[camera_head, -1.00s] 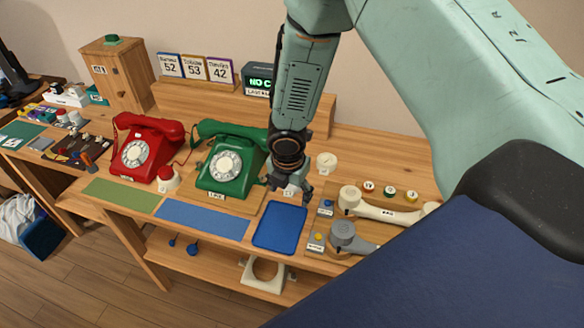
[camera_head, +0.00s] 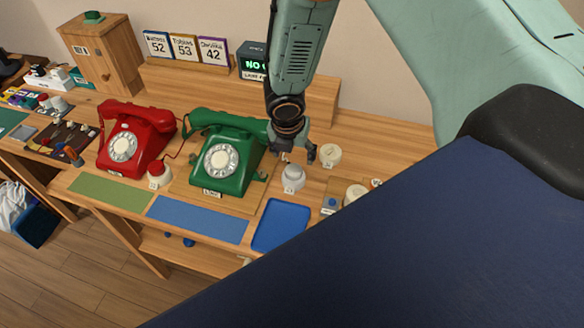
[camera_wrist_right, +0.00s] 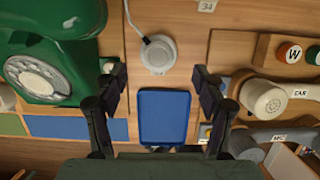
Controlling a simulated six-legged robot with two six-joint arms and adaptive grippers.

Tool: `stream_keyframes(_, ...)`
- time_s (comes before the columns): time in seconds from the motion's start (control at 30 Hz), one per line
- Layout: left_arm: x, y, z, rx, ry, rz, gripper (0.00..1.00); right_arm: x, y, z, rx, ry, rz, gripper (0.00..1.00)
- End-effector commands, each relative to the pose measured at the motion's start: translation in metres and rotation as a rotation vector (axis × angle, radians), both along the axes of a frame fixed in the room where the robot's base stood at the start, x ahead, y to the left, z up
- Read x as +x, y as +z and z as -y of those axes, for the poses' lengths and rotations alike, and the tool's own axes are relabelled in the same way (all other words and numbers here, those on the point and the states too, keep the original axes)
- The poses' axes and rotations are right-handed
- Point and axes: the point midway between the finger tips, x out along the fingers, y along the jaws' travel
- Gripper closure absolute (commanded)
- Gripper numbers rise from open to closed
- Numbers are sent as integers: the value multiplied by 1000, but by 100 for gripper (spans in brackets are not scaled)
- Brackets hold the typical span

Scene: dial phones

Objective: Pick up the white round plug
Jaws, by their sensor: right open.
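My right gripper (camera_head: 294,157) is open and empty, just above and behind the plug in the head view. In the wrist view its fingers (camera_wrist_right: 156,80) are spread wide, apart from the plug. A second white round piece (camera_head: 330,154) stands further back right. My left gripper is not in view.
The green phone (camera_head: 231,157) stands close on the left, the red phone (camera_head: 136,139) beyond it. The blue tray (camera_head: 281,225) lies in front.

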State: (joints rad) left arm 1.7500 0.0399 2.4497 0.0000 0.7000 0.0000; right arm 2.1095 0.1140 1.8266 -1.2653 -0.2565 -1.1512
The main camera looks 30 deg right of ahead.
Motion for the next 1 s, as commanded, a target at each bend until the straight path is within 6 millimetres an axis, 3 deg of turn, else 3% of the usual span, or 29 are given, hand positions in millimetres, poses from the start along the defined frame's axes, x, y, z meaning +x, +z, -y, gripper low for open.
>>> stream_keyframes(0.53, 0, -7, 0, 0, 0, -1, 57, 10, -67, 3, 0, -1, -3, 30)
stream_keyframes(0.87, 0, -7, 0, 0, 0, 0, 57, 14, -73, 6, 1, -1, 0, 30)
stream_keyframes(1.0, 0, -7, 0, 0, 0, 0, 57, 14, -73, 6, 1, -1, 0, 41)
